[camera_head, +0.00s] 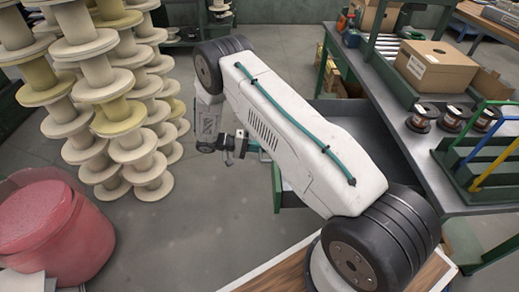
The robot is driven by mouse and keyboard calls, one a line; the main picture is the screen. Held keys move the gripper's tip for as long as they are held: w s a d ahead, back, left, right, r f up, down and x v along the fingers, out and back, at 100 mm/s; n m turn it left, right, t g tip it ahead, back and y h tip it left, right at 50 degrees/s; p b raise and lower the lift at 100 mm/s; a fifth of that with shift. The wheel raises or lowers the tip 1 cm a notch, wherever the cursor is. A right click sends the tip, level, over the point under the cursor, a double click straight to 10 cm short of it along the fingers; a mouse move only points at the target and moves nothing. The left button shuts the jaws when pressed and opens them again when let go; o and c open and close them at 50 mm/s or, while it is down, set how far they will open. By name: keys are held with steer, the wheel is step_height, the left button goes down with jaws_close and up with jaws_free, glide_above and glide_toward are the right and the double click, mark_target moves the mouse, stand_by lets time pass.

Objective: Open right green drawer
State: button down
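A green panel edge (277,188), which looks like a drawer front, shows below my arm, left of the workbench. A grey, tray-like surface (345,112) juts out from the bench on the other side of my arm and looks like part of a pulled-out drawer. My arm hides most of the area between them, so I cannot tell how far it is open. My gripper (238,147) is small and dark at the far end of the arm, left of the green edge. I cannot tell whether its fingers are open or whether it touches the panel.
Stacks of pale spools (105,95) stand at left. A red bin (50,230) is at lower left. The workbench (410,150) at right carries a cardboard box (440,65), copper spools (423,118) and a green rack (480,165). Grey floor (190,230) is clear between.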

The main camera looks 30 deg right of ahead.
stand_by(0.3)
steer(key=c, duration=1.5)
jaws_free()
steer(key=v, duration=0.8)
steer(key=shift+f, duration=0.15)
